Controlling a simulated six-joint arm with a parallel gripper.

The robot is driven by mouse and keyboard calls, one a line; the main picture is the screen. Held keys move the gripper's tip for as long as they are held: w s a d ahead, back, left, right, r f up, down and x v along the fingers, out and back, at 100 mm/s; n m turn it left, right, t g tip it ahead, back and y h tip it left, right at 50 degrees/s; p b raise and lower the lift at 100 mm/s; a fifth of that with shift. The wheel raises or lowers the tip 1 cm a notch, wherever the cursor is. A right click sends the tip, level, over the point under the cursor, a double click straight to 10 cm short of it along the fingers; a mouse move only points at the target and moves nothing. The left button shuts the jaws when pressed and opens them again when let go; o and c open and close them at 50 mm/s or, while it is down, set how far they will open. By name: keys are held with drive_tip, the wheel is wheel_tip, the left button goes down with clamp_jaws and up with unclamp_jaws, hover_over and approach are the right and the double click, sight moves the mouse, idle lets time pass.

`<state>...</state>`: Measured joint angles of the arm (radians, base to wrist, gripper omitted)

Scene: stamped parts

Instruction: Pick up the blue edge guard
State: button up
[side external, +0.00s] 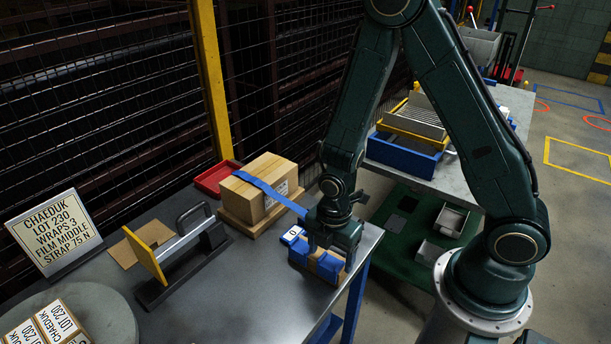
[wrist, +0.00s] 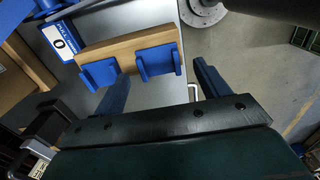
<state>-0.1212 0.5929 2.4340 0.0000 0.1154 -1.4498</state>
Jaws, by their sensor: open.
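Two blue edge guards sit side by side on a wooden bar (wrist: 125,45) in the wrist view, a left one (wrist: 99,72) and a right one (wrist: 158,62). In the side view, blue guard pieces (side external: 328,268) show beneath my gripper (side external: 333,245), partly hidden by it. My gripper is open and empty. In the wrist view its two fingers (wrist: 161,72) are spread, with the right guard between their tips in the picture. I cannot tell whether the fingers touch it.
A cardboard box (side external: 265,185) with a blue strap (side external: 268,191) stands behind on the metal table (side external: 250,285). A small "0" label (side external: 292,234) is beside the bar. The table edge is close on the right.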

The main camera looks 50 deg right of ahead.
drive_tip(key=shift+f, duration=0.85)
drive_tip(key=shift+c, duration=0.4)
drive_tip(key=c, duration=1)
